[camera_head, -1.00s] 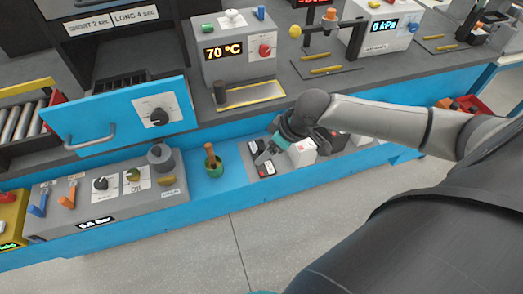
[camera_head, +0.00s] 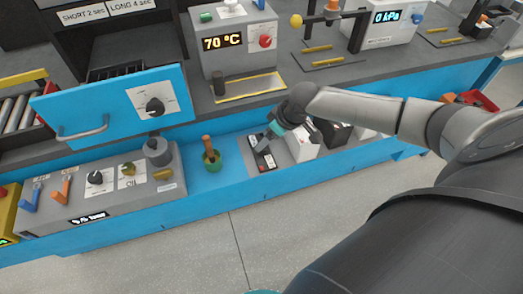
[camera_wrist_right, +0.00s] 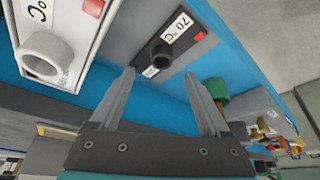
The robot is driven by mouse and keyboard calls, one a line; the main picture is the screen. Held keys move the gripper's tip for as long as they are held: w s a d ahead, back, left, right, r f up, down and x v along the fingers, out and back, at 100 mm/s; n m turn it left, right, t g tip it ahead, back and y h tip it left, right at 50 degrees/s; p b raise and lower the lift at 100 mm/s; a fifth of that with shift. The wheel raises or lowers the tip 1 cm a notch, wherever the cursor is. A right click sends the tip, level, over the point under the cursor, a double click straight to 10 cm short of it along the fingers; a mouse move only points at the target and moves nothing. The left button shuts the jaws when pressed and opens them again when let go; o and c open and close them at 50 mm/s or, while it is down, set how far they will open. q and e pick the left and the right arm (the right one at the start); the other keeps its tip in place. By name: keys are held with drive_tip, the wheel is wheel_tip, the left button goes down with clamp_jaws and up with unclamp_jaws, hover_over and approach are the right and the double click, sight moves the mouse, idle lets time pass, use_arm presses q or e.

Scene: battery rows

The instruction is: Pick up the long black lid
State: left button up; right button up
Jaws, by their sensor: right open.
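A long black lid (camera_head: 264,160) with a white 70 °C label and a red mark lies on the grey mat on the blue lower shelf in the head view. In the right wrist view the lid (camera_wrist_right: 180,41) shows its round black knob just beyond my fingertips. My right gripper (camera_wrist_right: 160,76) is open and empty, its two fingers pointing toward the lid and apart from each other. In the head view the right gripper (camera_head: 266,141) is over the lid's far end; whether it touches cannot be told. My left gripper is not in view.
A green mortar with a brown pestle (camera_head: 211,158) stands to the left. The upper bench edge lies behind.

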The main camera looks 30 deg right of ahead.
drive_tip(key=b+x, duration=0.2)
drive_tip(key=x, duration=0.3)
drive_tip(key=shift+s+a+f, duration=0.1)
drive_tip(key=shift+s+f, duration=0.05)
clamp_jaws()
idle(0.5)
